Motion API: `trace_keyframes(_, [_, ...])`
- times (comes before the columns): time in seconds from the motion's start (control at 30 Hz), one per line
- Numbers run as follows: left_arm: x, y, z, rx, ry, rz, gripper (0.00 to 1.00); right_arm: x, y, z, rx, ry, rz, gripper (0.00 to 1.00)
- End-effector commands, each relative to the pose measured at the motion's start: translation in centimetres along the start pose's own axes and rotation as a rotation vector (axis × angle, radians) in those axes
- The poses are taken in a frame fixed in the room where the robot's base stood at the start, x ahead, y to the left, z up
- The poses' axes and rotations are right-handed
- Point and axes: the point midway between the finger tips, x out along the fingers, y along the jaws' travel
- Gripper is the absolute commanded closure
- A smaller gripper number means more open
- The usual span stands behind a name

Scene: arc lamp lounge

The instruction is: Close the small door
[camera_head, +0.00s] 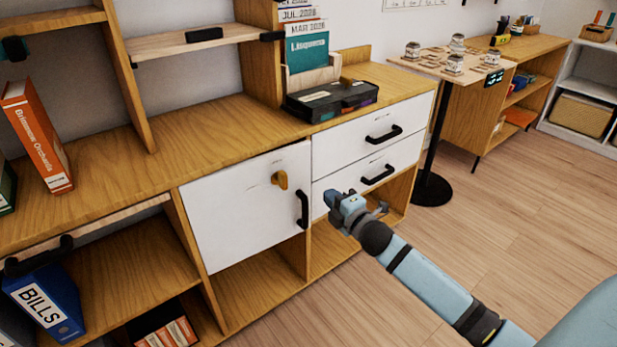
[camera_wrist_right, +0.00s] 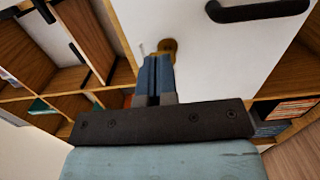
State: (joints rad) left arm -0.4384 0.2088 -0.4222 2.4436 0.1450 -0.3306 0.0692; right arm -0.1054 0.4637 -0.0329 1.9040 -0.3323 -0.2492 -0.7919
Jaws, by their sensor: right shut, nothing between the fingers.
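The small door (camera_head: 235,215) is a white panel at the centre of the wooden cabinet in the head view, with a black handle (camera_head: 303,208) near its right edge and a yellow-brown latch-like piece (camera_head: 280,180) near the top. It looks nearly flush with the cabinet front; I cannot tell whether a gap remains. My right gripper (camera_head: 332,198) is shut and empty, in front of the cabinet just right of the handle. In the right wrist view its blue fingers (camera_wrist_right: 154,78) point at the white door (camera_wrist_right: 195,60), close to the yellow-brown piece (camera_wrist_right: 168,47); contact is unclear. My left gripper is not in view.
White drawers (camera_head: 350,140) with black handles are right of the door. A black box (camera_head: 330,100) lies on the cabinet top. Open compartments are below and left, one with a blue binder (camera_head: 45,300). A round stand base (camera_head: 432,188) is right; the floor in front is clear.

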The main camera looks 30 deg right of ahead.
Motion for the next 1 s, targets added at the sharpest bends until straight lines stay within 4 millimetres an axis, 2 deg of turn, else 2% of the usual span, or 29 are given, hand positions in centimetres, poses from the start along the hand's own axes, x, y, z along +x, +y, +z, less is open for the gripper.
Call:
trace_keyframes(0.3, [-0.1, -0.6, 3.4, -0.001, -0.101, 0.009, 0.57, 6.6, -0.3, 0.1, 0.001, -0.002, 0.001, 1.0])
trace_keyframes(0.5, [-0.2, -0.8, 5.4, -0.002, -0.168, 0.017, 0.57, 10.0, -0.3, 0.1, 0.001, -0.001, 0.0, 1.0])
trace_keyframes(0.7, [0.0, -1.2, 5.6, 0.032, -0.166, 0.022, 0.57, 11.9, -0.2, 0.1, 0.001, -0.001, -0.002, 1.0])
trace_keyframes(1.0, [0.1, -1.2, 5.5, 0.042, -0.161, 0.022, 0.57, 12.3, -0.1, 0.1, 0.001, -0.001, -0.003, 1.0])
